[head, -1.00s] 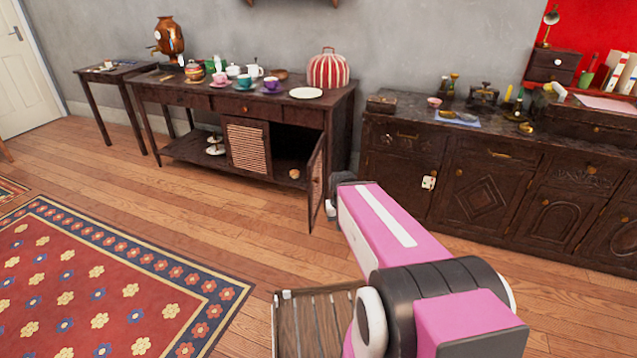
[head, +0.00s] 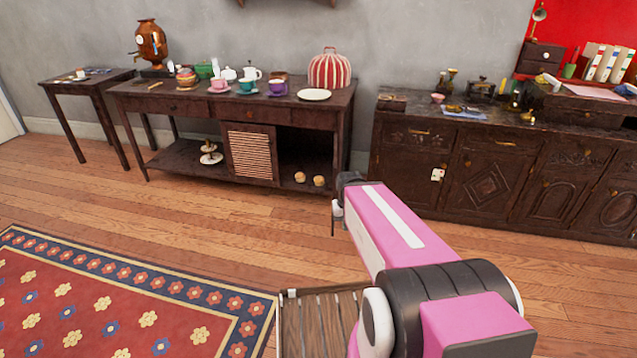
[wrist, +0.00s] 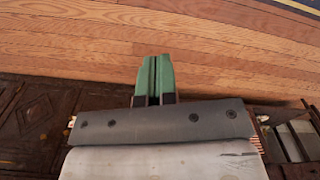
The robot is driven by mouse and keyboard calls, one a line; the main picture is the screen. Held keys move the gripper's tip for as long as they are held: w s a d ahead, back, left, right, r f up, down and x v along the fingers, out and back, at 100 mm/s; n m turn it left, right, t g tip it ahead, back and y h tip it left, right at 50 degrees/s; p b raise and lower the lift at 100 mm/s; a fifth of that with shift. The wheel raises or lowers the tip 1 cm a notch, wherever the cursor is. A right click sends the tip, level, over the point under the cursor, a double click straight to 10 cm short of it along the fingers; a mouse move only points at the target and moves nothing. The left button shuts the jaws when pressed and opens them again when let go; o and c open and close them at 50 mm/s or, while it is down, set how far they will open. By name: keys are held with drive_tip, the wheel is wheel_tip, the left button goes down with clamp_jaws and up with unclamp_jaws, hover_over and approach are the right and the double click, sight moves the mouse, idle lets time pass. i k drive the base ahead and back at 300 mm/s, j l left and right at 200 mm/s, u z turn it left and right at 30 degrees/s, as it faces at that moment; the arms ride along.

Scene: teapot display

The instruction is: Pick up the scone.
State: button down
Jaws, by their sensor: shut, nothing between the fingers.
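Two small round light-brown scones (head: 300,177) (head: 319,180) sit side by side in the open lower right compartment of the dark wooden sideboard (head: 150,101), in the head view. I cannot tell which one the task means. My gripper shows in the wrist view, its two green fingers (wrist: 158,60) together and empty, over bare wooden floor. No scone shows in the wrist view. In the head view my pink arm reaches toward the sideboard from the lower right; its end is in front of and to the right of the scones, and the fingers cannot be made out.
A slatted door (head: 251,153) covers the compartment left of the scones. A tiered stand (head: 210,152) is on the lower shelf. Cups, a white plate (head: 314,95) and a striped cosy (head: 329,70) stand on top. A carved cabinet (head: 410,165) is at right. Floor before the sideboard is clear.

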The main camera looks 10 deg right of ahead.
sight(318, 180)
drive_tip(key=j+z, duration=0.15)
drive_tip(key=j, duration=0.4)
drive_tip(key=j+z, duration=0.1)
drive_tip(key=z, duration=0.35)
drive_tip(key=i+j+z, duration=0.15)
drive_tip(key=z, duration=0.25)
drive_tip(key=i+j+z, duration=0.2)
drive_tip(key=j+z, duration=0.2)
drive_tip(key=j, duration=0.7)
drive_tip(key=j+z, duration=0.4)
drive_tip(key=j, duration=1.3)
drive_tip(key=i+j, duration=0.1)
drive_tip(key=j, duration=0.45)
